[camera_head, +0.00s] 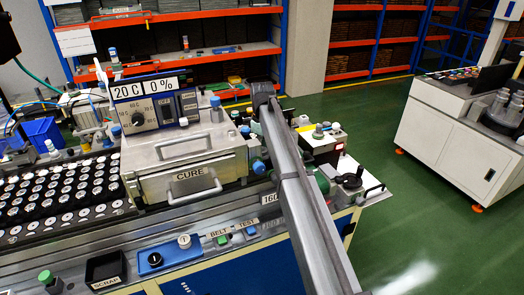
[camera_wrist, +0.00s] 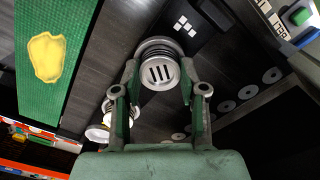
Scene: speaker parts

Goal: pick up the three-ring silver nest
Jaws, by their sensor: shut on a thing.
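A round silver piece (camera_wrist: 160,73) with three dark slots in its face and ringed ridges behind it is in the upper middle of the wrist view; I take it to be the three-ring silver nest. My gripper (camera_wrist: 158,82) has one green finger on each side of it and is shut on it. The lower part of the piece is hidden behind its face. In the head view my arm crosses the right of the bench, and neither my gripper nor the nest can be made out there.
Several white discs (camera_wrist: 248,92) line the right. The head view shows a CURE oven (camera_head: 190,170) and a black rack (camera_head: 60,195) of round parts.

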